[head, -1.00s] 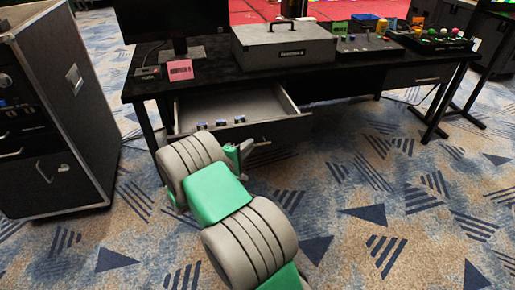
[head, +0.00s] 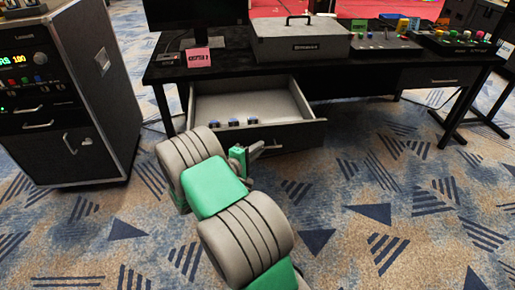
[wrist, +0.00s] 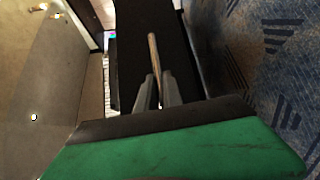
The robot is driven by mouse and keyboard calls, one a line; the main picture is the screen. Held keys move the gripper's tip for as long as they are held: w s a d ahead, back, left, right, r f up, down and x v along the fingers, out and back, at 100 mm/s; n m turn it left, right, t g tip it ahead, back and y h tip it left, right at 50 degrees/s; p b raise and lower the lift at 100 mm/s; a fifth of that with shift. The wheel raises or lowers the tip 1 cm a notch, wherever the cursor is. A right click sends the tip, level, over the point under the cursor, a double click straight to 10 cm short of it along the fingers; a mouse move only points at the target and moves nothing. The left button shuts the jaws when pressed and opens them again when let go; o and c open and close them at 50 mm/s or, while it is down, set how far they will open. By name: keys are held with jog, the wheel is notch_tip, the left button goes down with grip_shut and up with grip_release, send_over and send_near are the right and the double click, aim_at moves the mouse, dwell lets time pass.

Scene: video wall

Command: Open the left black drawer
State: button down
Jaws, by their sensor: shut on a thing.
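The left black drawer (head: 300,134) stands pulled out under the left part of the black desk, its pale inside showing in the head view. Its dark front also shows in the wrist view (wrist: 130,65), with the slim metal handle (wrist: 153,55) running along it. My gripper (wrist: 158,92) is shut on that handle, one finger on each side. In the head view my gripper (head: 255,150) is at the drawer's front, partly hidden by my own arm. Several small blue and dark items (head: 233,122) lie in the drawer.
The black desk (head: 370,68) carries a monitor (head: 195,12), a pink sign (head: 198,60), a grey case (head: 300,40) and control panels (head: 385,40). A second drawer (head: 440,77) at the right is shut. A black equipment rack (head: 70,100) stands at the left. Carpet in front is clear.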

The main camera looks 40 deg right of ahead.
jog(key=c, duration=1.5)
grip_release()
jog(key=p+v, duration=0.1)
jog(key=v, duration=0.6)
jog(key=shift+a, duration=0.4)
jog(key=shift+r, duration=0.15)
jog(key=a+r+m+y+p, duration=0.5)
jog(key=a+r+y+p, duration=0.35)
jog(key=r+p, duration=0.5)
jog(key=s+a+r+y+p, duration=0.4)
jog(key=s+a+r, duration=0.1)
jog(key=a+r, duration=0.4)
jog(key=s+a+r+n+y+p, duration=0.1)
jog(key=s+a+r+y+p, duration=0.2)
jog(key=s+a+r, duration=0.3)
jog(key=a+r+p, duration=0.1)
jog(key=a+r, duration=0.1)
jog(key=a, duration=0.3)
jog(key=shift+a+r+n+t+y+p, duration=0.2)
jog(key=shift+r+n+t+y+p, duration=0.1)
jog(key=shift+r+y+p, duration=0.05)
